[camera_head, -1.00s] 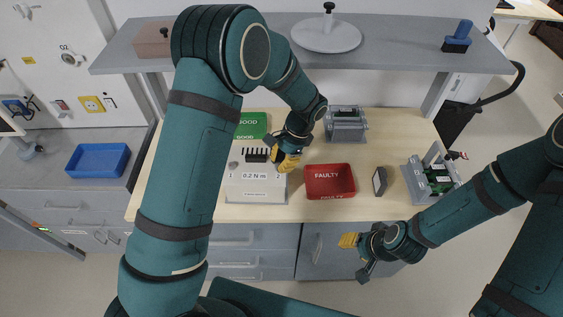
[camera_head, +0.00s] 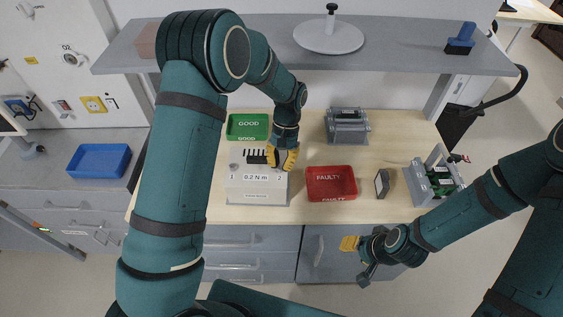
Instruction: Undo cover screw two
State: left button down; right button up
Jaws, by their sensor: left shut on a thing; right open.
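A white box (camera_head: 257,186) marked "1", "0.2 N m" and "2" stands on the wooden bench, left of the red tray. My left gripper (camera_head: 282,160) points down behind the box, near its "2" end. Its yellow fingers are shut on a small dark thing that they mostly hide; I cannot tell what it is. No cover screw can be made out at this size. An open grey fixture with a green circuit board (camera_head: 440,180) stands at the bench's right end. My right gripper (camera_head: 349,243) is open and empty, in front of the bench's front edge.
A green GOOD tray (camera_head: 248,127) and a red FAULTY tray (camera_head: 331,183) stand on the bench. A grey metal unit (camera_head: 348,126) is at the back, and a small dark-faced block (camera_head: 382,183) stands right of the red tray. A grey shelf (camera_head: 400,58) runs above.

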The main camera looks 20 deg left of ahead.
pick_arm(q)
jog(key=shift+s+f+n, duration=0.15)
jog(key=shift+f+n, duration=0.1)
jog(key=shift+n, duration=0.05)
dwell(0.4)
jog(key=c, duration=0.9)
grip_release()
jog(key=shift+o, duration=0.2)
jog(key=shift+r, duration=0.1)
jog(key=shift+w+a+r, duration=0.1)
jog(key=shift+w+r, duration=0.05)
jog(key=shift+w, duration=0.05)
